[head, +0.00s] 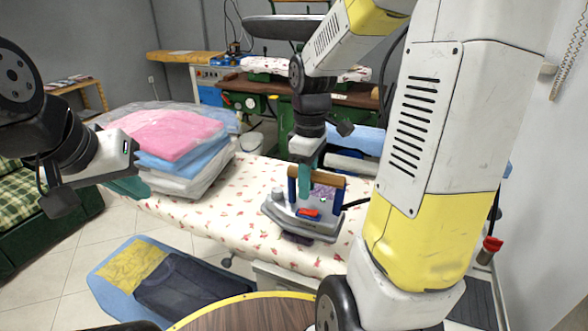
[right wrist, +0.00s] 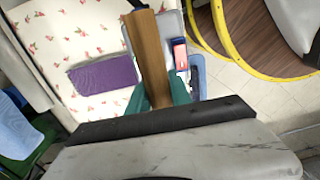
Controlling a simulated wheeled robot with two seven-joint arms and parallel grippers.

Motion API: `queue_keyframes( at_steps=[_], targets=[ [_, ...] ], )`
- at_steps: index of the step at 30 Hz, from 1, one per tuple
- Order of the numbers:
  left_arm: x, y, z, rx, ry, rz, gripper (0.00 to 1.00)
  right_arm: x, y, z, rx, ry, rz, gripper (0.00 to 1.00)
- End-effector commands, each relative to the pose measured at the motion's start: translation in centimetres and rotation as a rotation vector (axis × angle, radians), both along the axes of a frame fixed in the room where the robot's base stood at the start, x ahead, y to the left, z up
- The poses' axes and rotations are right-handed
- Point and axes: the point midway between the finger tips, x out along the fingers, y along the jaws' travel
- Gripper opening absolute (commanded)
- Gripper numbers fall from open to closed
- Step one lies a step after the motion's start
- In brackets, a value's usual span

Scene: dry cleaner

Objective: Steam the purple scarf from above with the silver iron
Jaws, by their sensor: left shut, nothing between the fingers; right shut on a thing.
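The silver iron (head: 305,224) has a wooden handle on blue posts and a red part on top. My right gripper (head: 305,180) is shut on the handle, which also shows in the right wrist view (right wrist: 150,55). The purple scarf (right wrist: 103,75) lies flat on the flowered board, reaching toward the handle in that view. In the head view the iron hides most of it, with a patch (head: 322,192) showing behind the handle. I cannot tell whether the iron touches it. My left gripper (head: 132,187) is shut and empty at the board's left edge.
The flowered ironing board (head: 220,205) is bare left of the iron. Bagged folded clothes (head: 170,140) stand on its back left. A blue bag with dark clothing (head: 185,290) lies on the floor.

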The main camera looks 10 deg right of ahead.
Motion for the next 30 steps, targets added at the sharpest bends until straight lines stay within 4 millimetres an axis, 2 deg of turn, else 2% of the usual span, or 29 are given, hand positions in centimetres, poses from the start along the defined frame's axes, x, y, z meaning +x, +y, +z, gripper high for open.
queue_keyframes(
  at_steps=[11, 30],
  targets=[
    [0.0, 0.0, 0.0, 0.0, 0.0, 0.0, 0.0, 0.2, 0.0, -1.6, 0.0, -0.005, -0.001, 0.0],
    [0.0, 0.0, 0.0, 0.0, 0.0, 0.0, 0.0, 2.9, -2.0, -1.5, 0.0, -0.007, -0.002, 0.0]
  ],
)
